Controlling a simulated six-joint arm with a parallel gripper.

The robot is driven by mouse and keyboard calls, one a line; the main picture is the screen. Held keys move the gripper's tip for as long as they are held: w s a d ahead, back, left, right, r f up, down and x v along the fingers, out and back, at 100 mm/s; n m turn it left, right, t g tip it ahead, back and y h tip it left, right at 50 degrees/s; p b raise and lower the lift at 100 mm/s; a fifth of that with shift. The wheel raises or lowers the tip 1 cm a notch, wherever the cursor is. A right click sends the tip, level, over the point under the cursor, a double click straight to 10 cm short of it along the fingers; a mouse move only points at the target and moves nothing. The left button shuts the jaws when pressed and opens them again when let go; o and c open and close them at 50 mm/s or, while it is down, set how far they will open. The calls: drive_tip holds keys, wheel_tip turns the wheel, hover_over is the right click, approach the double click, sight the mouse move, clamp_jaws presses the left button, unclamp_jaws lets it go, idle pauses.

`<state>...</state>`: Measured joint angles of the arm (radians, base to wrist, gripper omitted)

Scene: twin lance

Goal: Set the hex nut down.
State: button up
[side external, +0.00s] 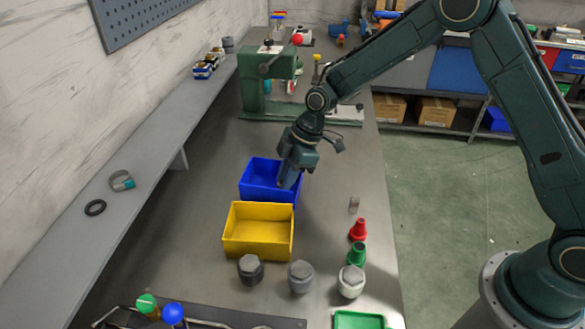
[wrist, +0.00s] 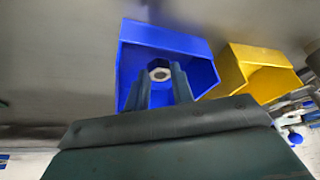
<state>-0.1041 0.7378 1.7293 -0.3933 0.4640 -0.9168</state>
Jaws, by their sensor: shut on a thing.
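The hex nut (wrist: 159,72) shows in the wrist view as a dark nut with a pale ring around its hole, between my two fingertips. My gripper (wrist: 160,80) is shut on it. The blue bin (wrist: 207,73) is behind and around the nut in the wrist view. In the side external view, my gripper (side external: 288,183) points down over the right part of the blue bin (side external: 262,181), with its fingertips at or inside the bin opening. The nut is hidden there. I cannot tell whether the nut touches the bin floor.
A yellow bin (side external: 257,247) stands against the near side of the blue bin. A green press (side external: 265,80) is behind. The bench left of the bins is clear.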

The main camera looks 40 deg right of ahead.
drive_tip(key=shift+f, duration=0.65)
drive_tip(key=shift+f, duration=0.15)
drive_tip(key=o, duration=0.7)
drive_tip(key=v, duration=1.2)
drive_tip(key=shift+r, duration=0.2)
